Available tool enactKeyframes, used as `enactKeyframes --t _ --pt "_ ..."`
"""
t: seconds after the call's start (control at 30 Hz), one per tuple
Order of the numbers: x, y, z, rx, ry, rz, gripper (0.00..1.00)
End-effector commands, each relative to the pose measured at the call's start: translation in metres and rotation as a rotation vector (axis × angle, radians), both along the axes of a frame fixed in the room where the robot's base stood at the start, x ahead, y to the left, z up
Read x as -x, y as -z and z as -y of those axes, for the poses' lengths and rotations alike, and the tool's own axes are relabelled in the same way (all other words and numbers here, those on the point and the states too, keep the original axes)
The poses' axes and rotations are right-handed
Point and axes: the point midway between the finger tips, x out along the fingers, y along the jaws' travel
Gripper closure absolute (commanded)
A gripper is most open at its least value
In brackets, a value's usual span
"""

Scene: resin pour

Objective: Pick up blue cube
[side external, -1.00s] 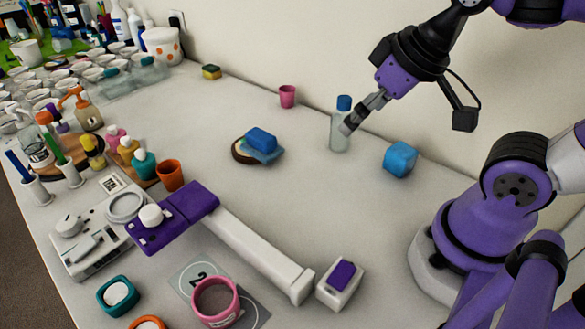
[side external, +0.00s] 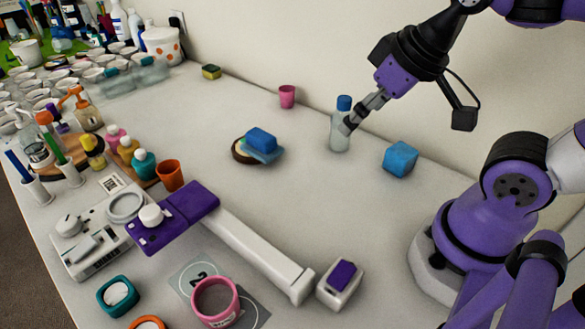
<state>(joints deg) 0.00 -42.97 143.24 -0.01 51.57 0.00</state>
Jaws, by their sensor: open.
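A blue cube (side external: 401,158) sits on the white table near the wall, right of a clear bottle with a blue cap. My gripper (side external: 349,124) is open and points down and to the left. In this view it overlaps the bottle (side external: 340,138); whether it touches the bottle cannot be told. The gripper is above and to the left of the blue cube, apart from it, and holds nothing that I can see.
A blue sponge-like block (side external: 261,140) lies on a round dark-edged piece. A pink cup (side external: 287,96) stands near the wall. Cups and bottles crowd the left. The table between is clear.

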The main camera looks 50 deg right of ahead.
Motion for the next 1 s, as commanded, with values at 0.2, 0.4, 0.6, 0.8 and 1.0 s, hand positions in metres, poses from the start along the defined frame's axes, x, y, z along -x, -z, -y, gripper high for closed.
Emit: enactKeyframes --t 0.2,0.4,0.6,0.8,1.0 --pt "-0.002 0.003 0.01 0.014 0.021 -0.031 0.02" --pt "0.001 0.025 0.079 0.049 0.124 -0.252 0.02" --pt "0.025 0.051 0.141 -0.013 0.181 -0.442 0.02" --pt "0.037 0.072 0.158 -0.052 0.186 -0.496 0.02" --pt "0.036 0.104 0.157 -0.05 0.185 -0.495 0.02"
